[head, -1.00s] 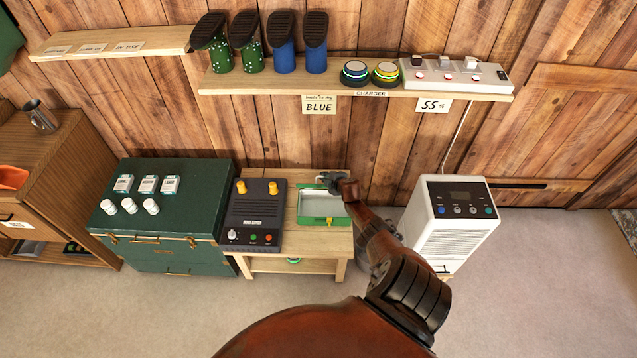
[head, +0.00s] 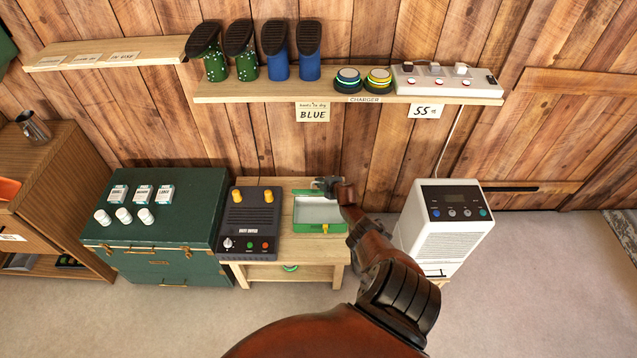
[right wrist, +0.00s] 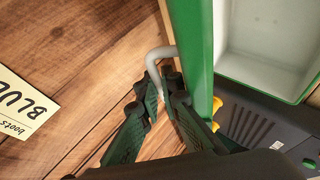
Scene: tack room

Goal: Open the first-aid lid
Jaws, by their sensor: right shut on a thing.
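The green first-aid box (head: 318,228) stands on the small wooden table, and its pale, empty-looking inside shows from above. Its green lid (right wrist: 197,60) is raised, seen nearly edge-on in the right wrist view, at the box's wall side. A grey bent handle (right wrist: 158,54) sticks out from the lid. My right gripper (head: 327,184) is at the back of the box. It is shut on the handle, which shows between the fingers in the right wrist view (right wrist: 160,90). A yellow latch (head: 325,228) is on the box's front. My left gripper is out of view.
A dark boot dryer unit (head: 250,220) with yellow pegs sits left of the box. A green trunk (head: 165,232) stands further left, a white dehumidifier (head: 445,230) to the right. A shelf (head: 240,91) with boots and a charger hangs above, on the plank wall.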

